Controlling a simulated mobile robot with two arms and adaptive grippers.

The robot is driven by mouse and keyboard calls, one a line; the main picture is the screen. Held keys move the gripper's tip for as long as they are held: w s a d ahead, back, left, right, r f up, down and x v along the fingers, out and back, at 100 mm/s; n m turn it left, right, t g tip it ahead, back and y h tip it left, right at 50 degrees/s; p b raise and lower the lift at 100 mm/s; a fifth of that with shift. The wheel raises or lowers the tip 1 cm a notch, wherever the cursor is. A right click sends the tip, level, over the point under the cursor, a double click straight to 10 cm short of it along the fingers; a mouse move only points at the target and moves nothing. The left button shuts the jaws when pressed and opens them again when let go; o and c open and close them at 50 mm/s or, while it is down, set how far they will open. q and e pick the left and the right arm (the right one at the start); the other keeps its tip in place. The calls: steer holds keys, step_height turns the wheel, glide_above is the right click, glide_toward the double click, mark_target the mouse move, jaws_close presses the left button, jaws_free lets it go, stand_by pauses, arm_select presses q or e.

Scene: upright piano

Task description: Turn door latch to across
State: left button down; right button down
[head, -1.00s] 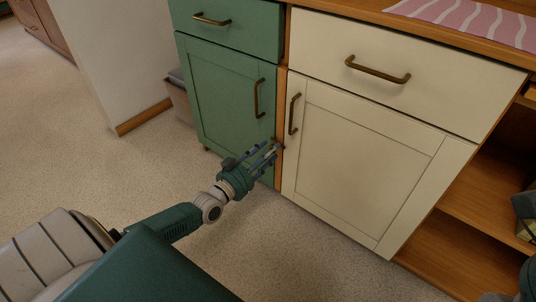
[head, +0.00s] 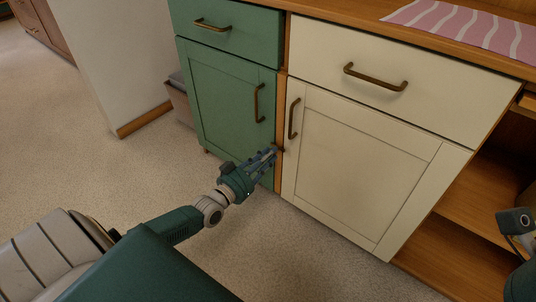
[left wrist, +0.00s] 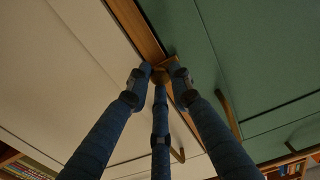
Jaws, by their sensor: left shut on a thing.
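The door latch (left wrist: 160,76) is a small brown piece on the wooden strip between the green door (head: 222,105) and the cream door (head: 360,160). In the head view it is mostly hidden by my fingers. My left gripper (head: 272,152) is at that strip, its fingertips drawn in around the latch. In the left wrist view the fingertips of my left gripper (left wrist: 158,72) press on the latch from several sides. The latch's exact angle is hard to tell. Both doors look shut. My right gripper's fingers are not seen.
The cream door's handle (head: 293,118) and the green door's handle (head: 259,103) are just above my left gripper. Open shelves (head: 470,210) are at the right. The floor (head: 110,180) to the left is clear. Part of my right arm shows at the right edge.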

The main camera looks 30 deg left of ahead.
arm_select(q)
steer(key=c, duration=1.6)
jaws_free()
steer(key=shift+o, duration=0.2)
steer(key=shift+s, duration=0.1)
steer(key=s, duration=1.2)
steer(key=shift+a, duration=0.45)
steer(key=shift+w, duration=0.1)
